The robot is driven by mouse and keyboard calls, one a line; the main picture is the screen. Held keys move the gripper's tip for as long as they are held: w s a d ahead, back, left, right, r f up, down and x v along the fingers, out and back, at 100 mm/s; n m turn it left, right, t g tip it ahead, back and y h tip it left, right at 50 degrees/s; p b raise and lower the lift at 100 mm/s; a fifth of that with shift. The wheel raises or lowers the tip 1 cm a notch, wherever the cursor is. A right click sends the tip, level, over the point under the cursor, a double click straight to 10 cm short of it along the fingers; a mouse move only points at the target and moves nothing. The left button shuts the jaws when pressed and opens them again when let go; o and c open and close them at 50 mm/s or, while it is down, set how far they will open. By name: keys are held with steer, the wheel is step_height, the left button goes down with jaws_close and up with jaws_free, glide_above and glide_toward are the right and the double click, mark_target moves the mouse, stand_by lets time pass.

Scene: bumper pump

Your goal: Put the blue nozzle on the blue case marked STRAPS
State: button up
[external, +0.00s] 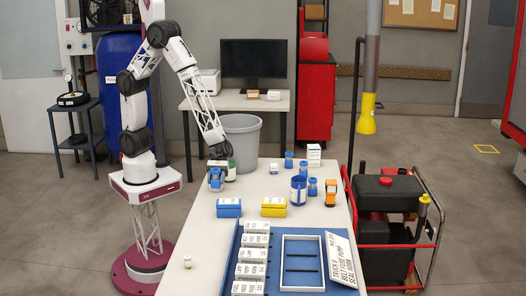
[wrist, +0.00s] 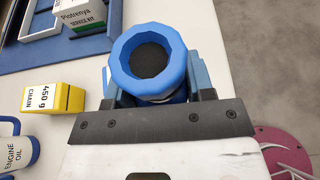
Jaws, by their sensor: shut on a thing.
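My gripper (external: 217,178) hangs low over the left edge of the white table. It is shut on the blue nozzle (wrist: 121,58), a blue ring-shaped piece with a dark opening facing the wrist camera. The blue case (external: 229,208) lies on the table in front of the gripper in the external view, left of the yellow case (external: 274,207). The blue case's label is too small to read there. I cannot make out the blue case in the wrist view; the nozzle and gripper cover part of the table. The yellow case in the wrist view (wrist: 55,98) reads CHAIN, 450 g.
A blue engine oil container (external: 298,191), small blue jars and an orange item (external: 330,193) stand to the right. A blue tray (external: 275,235) with white boxes fills the front. A grey bin (external: 241,140) stands behind.

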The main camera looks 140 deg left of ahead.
steer(key=w, duration=0.5)
steer(key=w+a, duration=0.1)
steer(key=w, duration=0.1)
steer(key=shift+w+f, duration=0.35)
steer(key=shift+w, duration=0.05)
steer(key=shift+f, duration=0.1)
steer(key=shift+f, duration=1.65)
steer(key=shift+f, duration=0.1)
steer(key=o, duration=1.1)
steer(key=shift+c, duration=0.2)
steer(key=shift+a, duration=0.1)
steer(key=v, duration=1.2)
